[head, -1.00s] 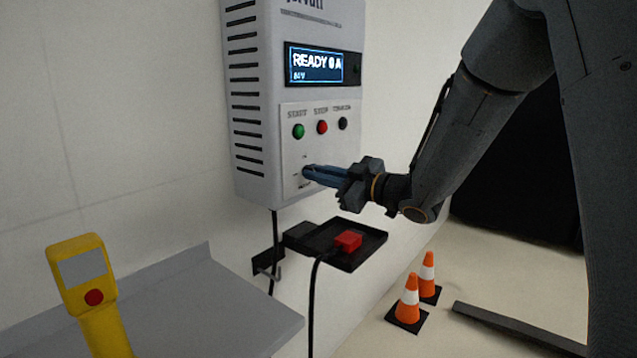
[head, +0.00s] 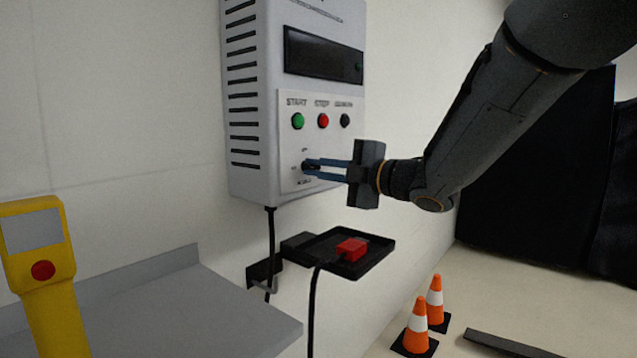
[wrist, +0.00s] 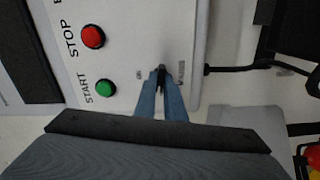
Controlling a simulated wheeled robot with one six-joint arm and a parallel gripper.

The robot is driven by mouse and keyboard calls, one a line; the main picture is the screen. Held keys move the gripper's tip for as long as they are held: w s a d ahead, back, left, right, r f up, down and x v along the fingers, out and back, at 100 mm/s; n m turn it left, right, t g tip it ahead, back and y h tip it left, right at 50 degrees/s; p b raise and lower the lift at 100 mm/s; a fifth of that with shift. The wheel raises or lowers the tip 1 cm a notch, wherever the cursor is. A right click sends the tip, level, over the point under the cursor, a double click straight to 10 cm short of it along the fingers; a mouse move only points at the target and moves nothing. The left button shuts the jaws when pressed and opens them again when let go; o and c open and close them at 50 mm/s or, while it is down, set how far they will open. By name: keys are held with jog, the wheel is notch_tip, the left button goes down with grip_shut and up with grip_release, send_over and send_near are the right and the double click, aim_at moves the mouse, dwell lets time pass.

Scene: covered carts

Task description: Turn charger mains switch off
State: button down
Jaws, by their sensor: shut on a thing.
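The grey charger box (head: 250,130) hangs on the wall, with its dark display (head: 322,56) blank. A green START button (head: 298,121), a red STOP button (head: 323,120) and a black button (head: 345,120) sit in a row on its panel. My gripper (head: 312,168) is at the lower panel, its blue fingers shut around the small dark mains switch (head: 306,166). In the wrist view the fingertips (wrist: 162,76) are on both sides of the dark switch knob (wrist: 161,70). The fingers partly hide the switch and its labels.
A black tray (head: 375,256) holding a red connector (head: 351,249) is below the charger. Orange cones (head: 418,325) stand on the floor at right.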

jog(key=shift+f+n+b, duration=0.15)
jog(key=shift+n+b, duration=0.9)
jog(key=shift+n, duration=0.05)
jog(key=c, duration=1.8)
grip_release()
jog(key=shift+c, duration=0.2)
jog(key=v, duration=0.8)
jog(key=shift+a, duration=0.1)
